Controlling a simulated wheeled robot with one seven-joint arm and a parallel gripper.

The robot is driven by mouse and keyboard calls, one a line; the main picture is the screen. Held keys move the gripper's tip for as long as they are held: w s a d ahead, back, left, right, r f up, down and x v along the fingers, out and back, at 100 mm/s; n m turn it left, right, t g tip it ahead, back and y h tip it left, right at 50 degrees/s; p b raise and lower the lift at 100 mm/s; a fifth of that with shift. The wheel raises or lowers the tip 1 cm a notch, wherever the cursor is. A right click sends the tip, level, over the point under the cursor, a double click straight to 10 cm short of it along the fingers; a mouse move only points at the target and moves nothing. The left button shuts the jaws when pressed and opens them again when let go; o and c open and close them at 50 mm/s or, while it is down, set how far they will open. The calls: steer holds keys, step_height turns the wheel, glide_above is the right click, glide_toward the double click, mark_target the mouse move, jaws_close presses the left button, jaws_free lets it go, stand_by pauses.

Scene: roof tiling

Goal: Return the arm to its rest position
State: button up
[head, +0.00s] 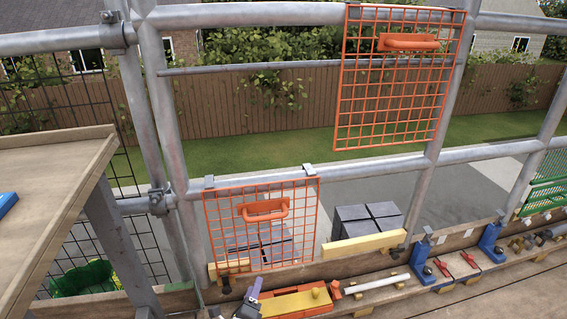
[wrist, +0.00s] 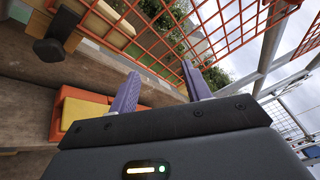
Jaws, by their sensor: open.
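My gripper (head: 254,290) shows at the bottom edge of the head view, just left of an orange and yellow tool (head: 300,300) on the plank. In the wrist view my gripper (wrist: 160,74) has two purple fingers spread apart with nothing between them. The rest of my arm is out of view. The lower orange mesh panel (head: 240,240) with its handle stands behind and above the gripper in the head view.
Another orange mesh panel (head: 390,110) hangs higher on the scaffold rails. Grey tiles (head: 367,222) stand behind the rail. Blue clamps (head: 421,259) and a white tube (head: 377,284) line the plank. A wooden bench (head: 40,185) stands at left.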

steer(key=s+d+r+m+g+h, duration=0.3)
steer(key=d+r+m+g, duration=0.5)
steer(key=d+m, duration=0.4)
steer(key=s+d+r+m+g+h, duration=0.3)
steer(key=d+r+m+g, duration=0.3)
steer(key=d+r+m, duration=0.6)
steer(key=s+r+m+t+y, duration=0.1)
steer(key=s+r+m+y, duration=0.4)
steer(key=s+m, duration=0.4)
steer(key=s+d+r+m+y, duration=0.1)
steer(key=s+r+m+y, duration=0.3)
steer(key=s+r+m, duration=0.4)
steer(key=s+m, duration=0.1)
steer(key=m, duration=0.4)
steer(key=shift+t+y, duration=0.4)
